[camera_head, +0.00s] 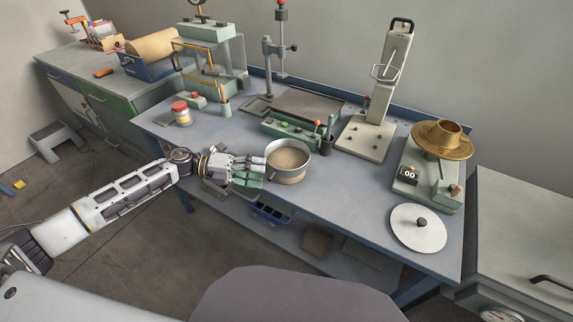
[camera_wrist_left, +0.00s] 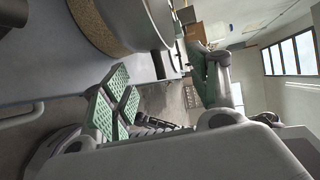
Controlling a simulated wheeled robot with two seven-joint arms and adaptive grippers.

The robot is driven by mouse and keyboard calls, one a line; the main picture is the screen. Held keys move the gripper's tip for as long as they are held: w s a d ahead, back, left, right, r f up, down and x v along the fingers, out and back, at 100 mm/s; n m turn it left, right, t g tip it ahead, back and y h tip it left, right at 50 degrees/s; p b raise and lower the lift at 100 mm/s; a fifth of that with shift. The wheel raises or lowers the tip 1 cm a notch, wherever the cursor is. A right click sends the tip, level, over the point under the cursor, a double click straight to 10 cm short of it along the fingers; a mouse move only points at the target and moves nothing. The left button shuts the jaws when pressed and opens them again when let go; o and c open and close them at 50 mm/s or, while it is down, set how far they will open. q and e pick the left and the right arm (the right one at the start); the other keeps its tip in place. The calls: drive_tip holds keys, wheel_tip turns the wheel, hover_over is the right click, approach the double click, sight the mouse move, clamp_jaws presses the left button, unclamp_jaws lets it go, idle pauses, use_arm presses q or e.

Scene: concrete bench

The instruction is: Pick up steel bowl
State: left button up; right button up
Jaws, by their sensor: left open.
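The steel bowl (camera_head: 287,178) stands upright near the front edge of the grey-blue bench, with tan material inside. It also shows at the top of the left wrist view (camera_wrist_left: 92,28), cut off by the frame. My left gripper (camera_head: 262,174) is just left of the bowl, low over the bench edge, with its fingers pointing toward the bowl. In the left wrist view its green-padded fingers (camera_wrist_left: 163,88) are spread apart with nothing between them. I cannot tell whether a fingertip touches the bowl. My right gripper is not in view.
A red-lidded jar (camera_head: 181,113) is at the left. A scale with a brass pan (camera_head: 442,138) and a round plate (camera_head: 418,230) are at the right. The bench between bowl and plate is clear.

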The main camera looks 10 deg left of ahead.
use_arm(q)
drive_tip(key=shift+x, duration=1.95)
drive_tip(key=shift+f, duration=0.25)
